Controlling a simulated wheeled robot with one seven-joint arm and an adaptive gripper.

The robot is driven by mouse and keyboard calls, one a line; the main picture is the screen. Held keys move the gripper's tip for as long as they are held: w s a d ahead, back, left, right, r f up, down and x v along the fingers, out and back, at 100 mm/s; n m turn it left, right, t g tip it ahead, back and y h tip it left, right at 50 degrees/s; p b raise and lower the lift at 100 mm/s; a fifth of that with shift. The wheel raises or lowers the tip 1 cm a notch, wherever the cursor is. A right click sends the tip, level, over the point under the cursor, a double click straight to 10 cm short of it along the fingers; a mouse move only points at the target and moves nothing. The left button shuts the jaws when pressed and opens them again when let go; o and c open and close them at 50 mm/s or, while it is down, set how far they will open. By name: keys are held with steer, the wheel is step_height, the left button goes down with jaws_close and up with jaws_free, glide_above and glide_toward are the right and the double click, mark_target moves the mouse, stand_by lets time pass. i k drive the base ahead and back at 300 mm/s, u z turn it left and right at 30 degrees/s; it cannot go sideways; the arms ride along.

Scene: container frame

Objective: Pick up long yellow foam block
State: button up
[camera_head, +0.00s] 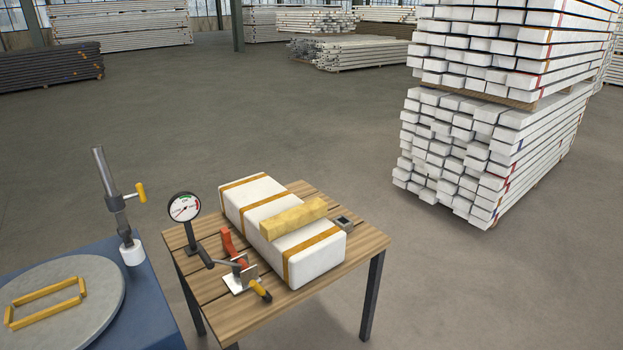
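A long yellow foam block (293,220) lies on top of a large white block (258,207) with orange-brown straps around it. The yellow block lies at an angle across the white block's upper face, near its right strap. The white block rests on a small wooden slatted table (364,246) with dark legs. My gripper is not in the head view.
A dial gauge (184,207) on a stand, a red-orange and metal clamp (240,273) and a small grey box (343,223) sit on the table. At left, a blue bench (150,318) carries a grey disc (100,292), a yellow frame (45,302) and a metal post (112,190). Stacked white beams (470,150) stand at right.

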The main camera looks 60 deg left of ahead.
mark_target(271, 228)
steer(key=i, duration=1.15)
steer(key=u, duration=3)
